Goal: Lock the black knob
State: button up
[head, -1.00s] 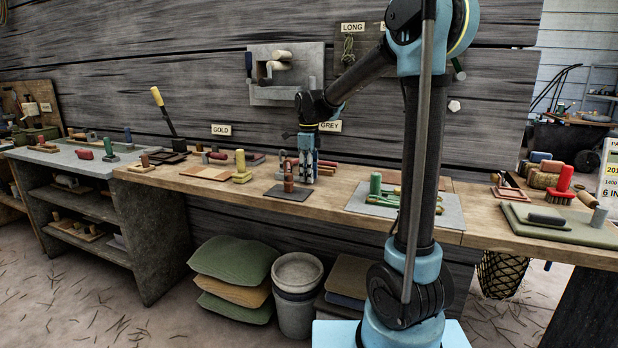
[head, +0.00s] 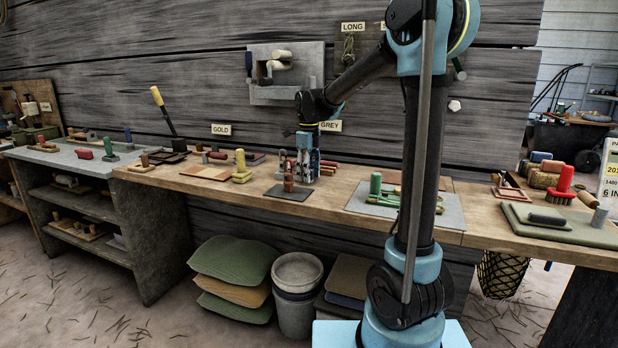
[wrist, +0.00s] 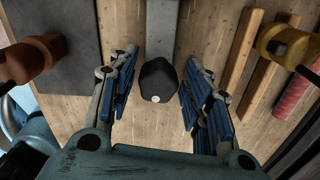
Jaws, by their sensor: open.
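The black knob (wrist: 158,80) shows in the wrist view at the end of a grey bar (wrist: 162,22) above the wooden bench top. My gripper (wrist: 158,88) is open, with one blue-padded finger on each side of the knob. Gaps show between the knob and both fingers, so it is not gripped. In the head view my gripper (head: 305,172) is low over the middle of the bench, behind a reddish-brown knobbed piece (head: 288,180). I cannot make out the black knob there. Whether it is locked cannot be told.
In the wrist view, a brown knob (wrist: 35,58) over a dark mat is at left. A yellow knob (wrist: 287,45), wooden strips (wrist: 240,50) and a pink cylinder (wrist: 294,98) are at right. In the head view, a green-handled piece (head: 376,185) stands further right on the bench (head: 330,203).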

jog(key=shift+r, duration=2.35)
